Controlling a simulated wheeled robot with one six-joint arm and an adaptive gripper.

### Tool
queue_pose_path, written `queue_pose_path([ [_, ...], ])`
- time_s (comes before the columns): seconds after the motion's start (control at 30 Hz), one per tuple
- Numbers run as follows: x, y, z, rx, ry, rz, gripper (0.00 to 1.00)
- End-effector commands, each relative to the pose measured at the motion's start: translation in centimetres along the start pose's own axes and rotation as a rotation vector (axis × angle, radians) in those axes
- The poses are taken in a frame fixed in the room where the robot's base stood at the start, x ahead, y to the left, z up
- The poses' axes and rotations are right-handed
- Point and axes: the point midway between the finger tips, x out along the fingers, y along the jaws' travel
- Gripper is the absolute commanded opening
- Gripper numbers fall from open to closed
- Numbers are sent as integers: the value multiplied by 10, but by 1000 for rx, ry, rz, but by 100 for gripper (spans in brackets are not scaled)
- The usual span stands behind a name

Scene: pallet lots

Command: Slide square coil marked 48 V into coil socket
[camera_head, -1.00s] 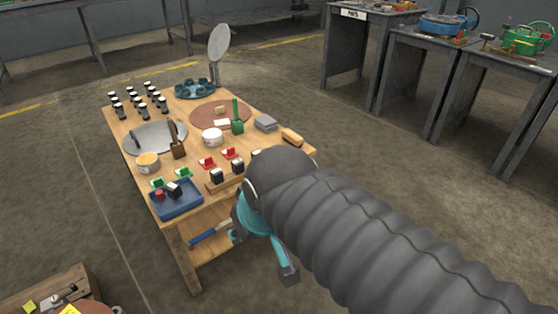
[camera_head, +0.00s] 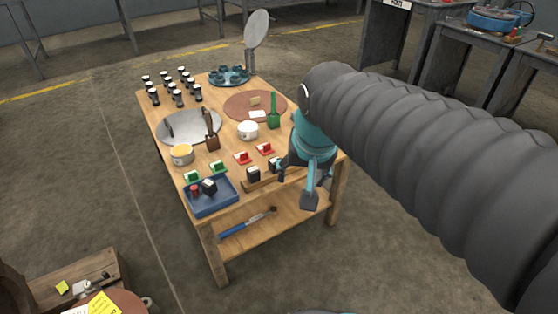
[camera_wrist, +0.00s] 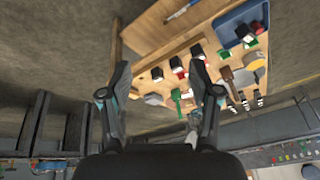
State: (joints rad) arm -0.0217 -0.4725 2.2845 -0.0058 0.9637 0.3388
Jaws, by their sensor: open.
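Small black square blocks with light faces, which look like the coils, show along the front of the wooden table. One (camera_head: 253,174) and another (camera_head: 275,163) stand at a low wooden strip (camera_head: 262,183). A third black block (camera_head: 209,186) is in the blue tray (camera_head: 226,205) beside a small red piece (camera_head: 196,191). No voltage marking is readable, and I cannot tell which part is the coil socket. My gripper (camera_head: 296,187) is open and empty near the table's front right edge, apart from the blocks. The wrist view shows its spread fingers (camera_wrist: 160,92) with black blocks (camera_wrist: 198,52) beyond.
Red pieces (camera_head: 243,158) and green pieces (camera_head: 219,168) sit behind the strip. A blue-handled tool (camera_head: 240,226) lies on the lower shelf.

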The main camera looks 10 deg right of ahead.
Motion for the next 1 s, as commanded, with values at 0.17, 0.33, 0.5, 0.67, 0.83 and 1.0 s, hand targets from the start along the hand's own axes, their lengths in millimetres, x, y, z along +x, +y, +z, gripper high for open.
queue_pose_path([
  [0.17, 6, -18, -56, 214, -81, 38, 62],
  [0.33, 25, -34, -103, 419, -147, 87, 62],
  [0.5, 53, -48, -145, 620, -204, 150, 62],
  [0.67, 84, -59, -173, 782, -241, 210, 62],
  [0.83, 107, -65, -189, 891, -261, 255, 62],
  [1.0, 120, -66, -192, 930, -268, 272, 62],
])
